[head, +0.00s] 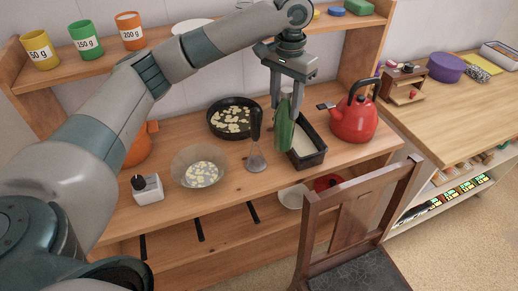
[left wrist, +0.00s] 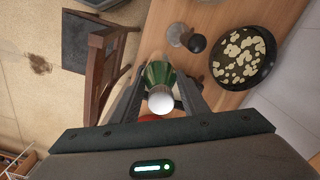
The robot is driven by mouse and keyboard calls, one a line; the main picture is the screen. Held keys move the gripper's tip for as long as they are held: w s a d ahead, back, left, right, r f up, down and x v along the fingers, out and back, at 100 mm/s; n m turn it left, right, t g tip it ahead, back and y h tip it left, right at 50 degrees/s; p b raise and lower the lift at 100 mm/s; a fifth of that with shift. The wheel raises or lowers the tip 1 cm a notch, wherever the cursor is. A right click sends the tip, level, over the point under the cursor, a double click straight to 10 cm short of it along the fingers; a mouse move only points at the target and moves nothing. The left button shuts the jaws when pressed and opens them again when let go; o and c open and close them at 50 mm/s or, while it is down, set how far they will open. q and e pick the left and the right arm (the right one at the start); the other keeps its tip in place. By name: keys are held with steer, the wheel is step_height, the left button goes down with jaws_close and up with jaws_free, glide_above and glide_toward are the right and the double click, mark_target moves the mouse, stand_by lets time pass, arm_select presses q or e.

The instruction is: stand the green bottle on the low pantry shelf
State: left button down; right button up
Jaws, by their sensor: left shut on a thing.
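The green bottle (head: 285,128) is upright between the fingers of my left gripper (head: 287,98), above the wooden worktop. In the left wrist view the green bottle (left wrist: 161,76) shows with a white cap toward the camera, and the left gripper (left wrist: 160,90) is shut on it from both sides. The low pantry shelf (head: 220,242) is the wooden board under the worktop, with dark strips along its front. I cannot tell whether the bottle's base touches the worktop. My right gripper is not in view.
A black loaf tin (head: 309,158), a red kettle (head: 354,120), a dark-handled utensil (head: 256,150) and a pan (head: 233,118) stand near the bottle. A glass bowl (head: 200,170) is further left. A wooden chair (head: 350,215) stands before the right part of the low shelf.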

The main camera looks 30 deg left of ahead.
mark_target(283, 117)
arm_select(q)
step_height(283, 117, down, 5)
steer(key=shift+a+r+p, duration=0.1)
steer(key=shift+r+p, duration=0.1)
steer(key=shift+p, duration=0.65)
steer(key=shift+f, duration=0.65)
step_height(283, 117, down, 3)
steer(key=shift+r+p, duration=0.15)
steer(key=shift+p, duration=0.5)
steer(key=shift+f, duration=0.5)
steer(key=c, duration=1)
jaws_free()
